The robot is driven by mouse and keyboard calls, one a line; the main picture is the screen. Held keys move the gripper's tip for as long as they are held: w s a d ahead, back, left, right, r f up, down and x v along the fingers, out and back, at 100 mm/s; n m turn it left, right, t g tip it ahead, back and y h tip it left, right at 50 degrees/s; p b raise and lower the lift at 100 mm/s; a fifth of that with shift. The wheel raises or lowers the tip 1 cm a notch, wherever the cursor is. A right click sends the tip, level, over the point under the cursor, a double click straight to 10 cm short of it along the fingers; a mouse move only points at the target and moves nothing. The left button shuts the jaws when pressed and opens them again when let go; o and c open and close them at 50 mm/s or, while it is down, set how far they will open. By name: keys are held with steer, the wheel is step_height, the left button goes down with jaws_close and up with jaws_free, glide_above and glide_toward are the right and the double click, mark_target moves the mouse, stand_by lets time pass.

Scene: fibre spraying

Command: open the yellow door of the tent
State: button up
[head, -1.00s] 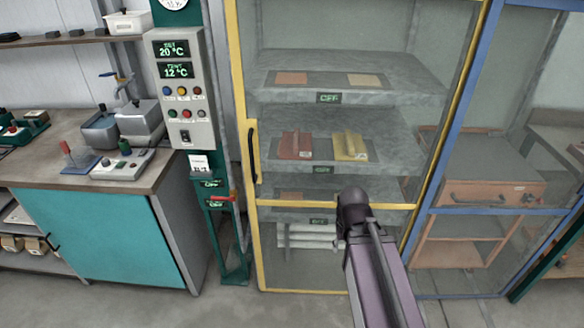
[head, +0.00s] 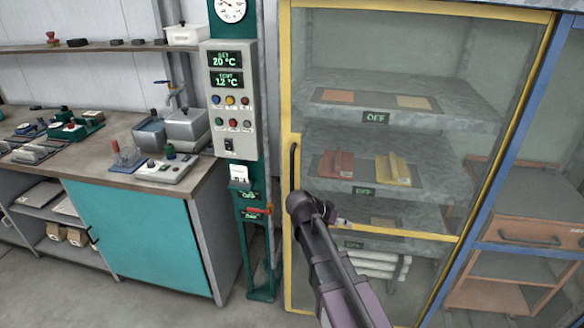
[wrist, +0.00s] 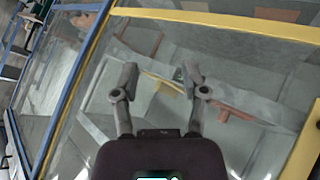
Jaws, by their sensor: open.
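The tent's yellow door (head: 287,60) is a glazed panel in a yellow frame, and it looks shut. Its dark upright handle (head: 294,166) is on the left side of the frame. My gripper (head: 345,222) is in front of the glass, below and to the right of the handle, partly hidden by my arm. In the wrist view my gripper (wrist: 158,82) has its two fingers spread, with nothing between them. The glass and the yellow frame (wrist: 85,80) lie beyond them. The handle is not clearly visible in the wrist view.
Behind the glass, shelves (head: 440,110) hold a red block (head: 337,163) and a yellow block (head: 393,169). A control box (head: 229,100) on a green post stands left of the door. A workbench (head: 100,170) is further left. Blue framing (head: 535,110) borders the right.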

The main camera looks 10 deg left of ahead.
steer(key=w+a+r+m+t+h+b, duration=0.1)
steer(key=w+a+r+t, duration=0.1)
steer(key=a, duration=0.4)
steer(key=w+a+r+m+t+h, duration=0.1)
steer(key=w+a+r+t, duration=0.15)
steer(key=a, duration=0.35)
steer(key=m+t+h+b, duration=0.1)
steer(key=t, duration=0.4)
glide_toward(292, 164)
steer(key=v, duration=0.3)
steer(key=shift+a+f, duration=0.2)
steer(key=shift+a, duration=0.1)
steer(key=shift+w+d, duration=0.1)
steer(key=x, duration=1.3)
steer(key=shift+w+d+f, duration=0.1)
steer(key=shift+w, duration=0.15)
jaws_close()
